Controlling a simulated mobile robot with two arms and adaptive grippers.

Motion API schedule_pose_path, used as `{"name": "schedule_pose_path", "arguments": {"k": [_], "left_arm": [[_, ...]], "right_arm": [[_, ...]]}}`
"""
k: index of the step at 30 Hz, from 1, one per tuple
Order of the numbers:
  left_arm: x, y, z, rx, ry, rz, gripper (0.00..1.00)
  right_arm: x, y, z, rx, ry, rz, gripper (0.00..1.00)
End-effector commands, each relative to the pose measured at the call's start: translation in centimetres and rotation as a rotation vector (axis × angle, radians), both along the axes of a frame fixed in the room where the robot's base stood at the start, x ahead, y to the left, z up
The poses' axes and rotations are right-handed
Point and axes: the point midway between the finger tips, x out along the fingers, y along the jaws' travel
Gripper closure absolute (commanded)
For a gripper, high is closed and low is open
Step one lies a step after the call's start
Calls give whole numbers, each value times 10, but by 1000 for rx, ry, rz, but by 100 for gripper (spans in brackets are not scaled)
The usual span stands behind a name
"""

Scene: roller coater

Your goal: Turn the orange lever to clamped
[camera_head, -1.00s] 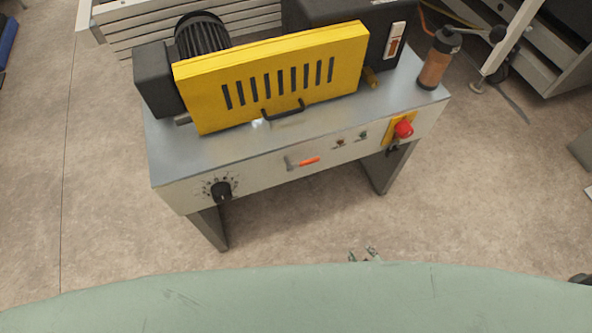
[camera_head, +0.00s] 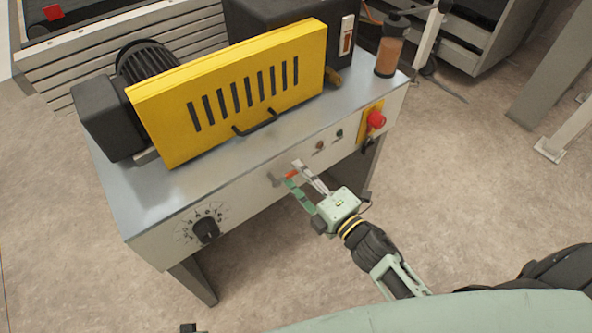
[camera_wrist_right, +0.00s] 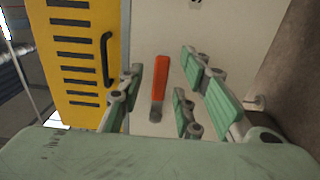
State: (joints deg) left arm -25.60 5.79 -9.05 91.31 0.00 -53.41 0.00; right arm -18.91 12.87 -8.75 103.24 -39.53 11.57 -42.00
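The orange lever (camera_head: 291,175) is on the front panel of the roller coater (camera_head: 240,193), below the yellow guard. In the head view most of it is hidden by my right gripper (camera_head: 294,174). In the right wrist view the lever (camera_wrist_right: 161,78) shows as an orange handle on a grey shank, between the open fingers of the right gripper (camera_wrist_right: 165,85). The fingers stand apart on both sides of it, and I see no clear contact. My left gripper is not clearly seen; only a small dark part shows at the bottom edge of the head view.
A black dial (camera_head: 206,230) is left of the lever. A red emergency button (camera_head: 376,119) and small panel buttons (camera_head: 339,133) are to the right. The yellow guard (camera_head: 230,90) with a black handle (camera_head: 256,123) is above. Open floor lies in front.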

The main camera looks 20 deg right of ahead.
Motion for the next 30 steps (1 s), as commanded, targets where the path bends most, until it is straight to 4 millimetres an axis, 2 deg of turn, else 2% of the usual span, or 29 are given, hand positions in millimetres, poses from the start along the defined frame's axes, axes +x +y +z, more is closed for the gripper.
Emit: {"name": "schedule_pose_path", "arguments": {"k": [3,6,14,25,30], "left_arm": [[1,0,1,0,-1,0,49],[1,0,1,0,-1,0,49],[1,0,1,1,0,0,49],[0,0,1,1,0,1,49],[0,0,1,1,-1,0,49]], "right_arm": [[13,4,0,1,0,-1,68],[19,7,-1,2,2,-1,68],[20,7,-1,3,3,-1,68],[20,7,-1,3,3,-2,99],[20,7,-1,3,3,-2,100]]}}
